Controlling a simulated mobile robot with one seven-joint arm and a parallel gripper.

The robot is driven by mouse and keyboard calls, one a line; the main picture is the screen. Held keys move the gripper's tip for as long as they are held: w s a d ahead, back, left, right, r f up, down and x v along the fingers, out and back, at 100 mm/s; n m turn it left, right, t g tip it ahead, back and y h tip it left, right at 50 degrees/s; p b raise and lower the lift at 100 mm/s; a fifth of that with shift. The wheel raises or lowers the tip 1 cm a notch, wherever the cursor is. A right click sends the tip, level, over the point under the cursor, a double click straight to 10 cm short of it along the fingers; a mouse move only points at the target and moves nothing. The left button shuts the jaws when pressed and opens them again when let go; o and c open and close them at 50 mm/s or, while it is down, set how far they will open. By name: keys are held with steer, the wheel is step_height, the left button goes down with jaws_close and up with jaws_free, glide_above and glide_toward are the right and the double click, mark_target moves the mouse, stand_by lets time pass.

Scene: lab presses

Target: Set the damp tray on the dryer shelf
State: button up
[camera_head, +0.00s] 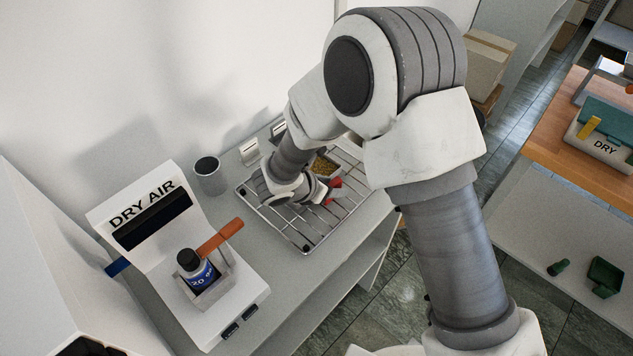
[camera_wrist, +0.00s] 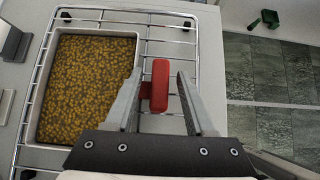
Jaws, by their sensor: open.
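A grey tray (camera_wrist: 100,32) filled with yellow-brown granules rests on a wire rack (camera_head: 306,246) on the grey bench. In the head view the tray is partly hidden by my arm. A red handle (camera_wrist: 160,86) sticks out from the tray's right side in the wrist view, and its red also shows in the head view (camera_head: 334,184). My gripper (camera_wrist: 161,80) is open, with one finger on each side of the red handle. The left finger is very close to the handle; contact cannot be told. A gap shows on the right.
A white machine marked DRY AIR (camera_head: 143,203) stands at the bench's left, holding a dark-capped bottle (camera_head: 196,268). A grey cup (camera_head: 209,176) stands behind the rack. A wooden-topped bench (camera_head: 560,140) at right carries a box marked DRY (camera_head: 600,146). Tiled floor lies between.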

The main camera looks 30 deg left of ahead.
steer(key=shift+s+a+r, duration=0.15)
steer(key=shift+s+r, duration=0.15)
steer(key=shift+r, duration=0.05)
steer(key=v, duration=1.6)
steer(key=shift+s+r+b, duration=0.2)
steer(key=shift+b, duration=0.2)
steer(key=shift+d, duration=0.2)
